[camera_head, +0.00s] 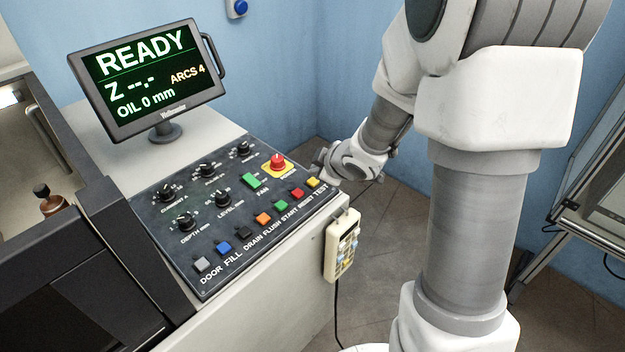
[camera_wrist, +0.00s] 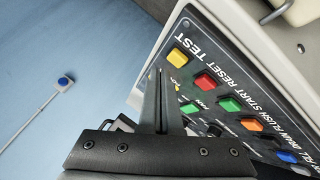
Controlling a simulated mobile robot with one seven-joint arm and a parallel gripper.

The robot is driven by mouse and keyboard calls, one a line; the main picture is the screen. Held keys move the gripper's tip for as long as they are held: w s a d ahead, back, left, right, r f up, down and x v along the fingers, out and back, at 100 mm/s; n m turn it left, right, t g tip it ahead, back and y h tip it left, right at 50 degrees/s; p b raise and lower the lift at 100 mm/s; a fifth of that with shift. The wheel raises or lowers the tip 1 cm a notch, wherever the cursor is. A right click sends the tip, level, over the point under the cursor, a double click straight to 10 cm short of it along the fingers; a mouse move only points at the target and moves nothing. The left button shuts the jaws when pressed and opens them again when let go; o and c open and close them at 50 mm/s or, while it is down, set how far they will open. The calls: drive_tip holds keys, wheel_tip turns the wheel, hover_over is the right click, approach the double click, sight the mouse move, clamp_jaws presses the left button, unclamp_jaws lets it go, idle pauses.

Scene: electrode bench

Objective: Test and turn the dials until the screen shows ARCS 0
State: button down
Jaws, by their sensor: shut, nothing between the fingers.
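The screen (camera_head: 145,78) stands on the machine and reads READY, Z --.-, ARCS 4, OIL 0 mm. The control panel (camera_head: 235,215) below it carries several black dials, among them the DEPTH dial (camera_head: 185,222) and the LEVEL dial (camera_head: 222,198). The yellow TEST button (camera_head: 313,182) is at the panel's right end; it also shows in the wrist view (camera_wrist: 178,58). My gripper (camera_wrist: 160,75) is shut and empty, with its tips beside the TEST button in the wrist picture. I cannot tell whether they touch the panel. In the head view my wrist is at the panel's right corner.
A row of coloured buttons runs along the panel's front, including the red RESET button (camera_head: 297,192). A red emergency knob (camera_head: 278,162) on a yellow base stands behind it. A beige pendant (camera_head: 341,245) hangs on the machine's side. A brown bottle (camera_head: 50,200) stands at left.

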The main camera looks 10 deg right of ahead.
drive_tip(key=shift+f, duration=0.1)
idle(0.3)
drive_tip(key=shift+f+b, duration=0.4)
drive_tip(key=shift+f+b, duration=0.45)
drive_tip(key=shift+f, duration=0.05)
idle(0.5)
drive_tip(key=shift+r, duration=0.15)
drive_tip(key=shift+r+p, duration=0.85)
drive_tip(key=shift+p, duration=0.15)
wheel_tip(320, 180, up, 6)
drive_tip(key=p, duration=0.6)
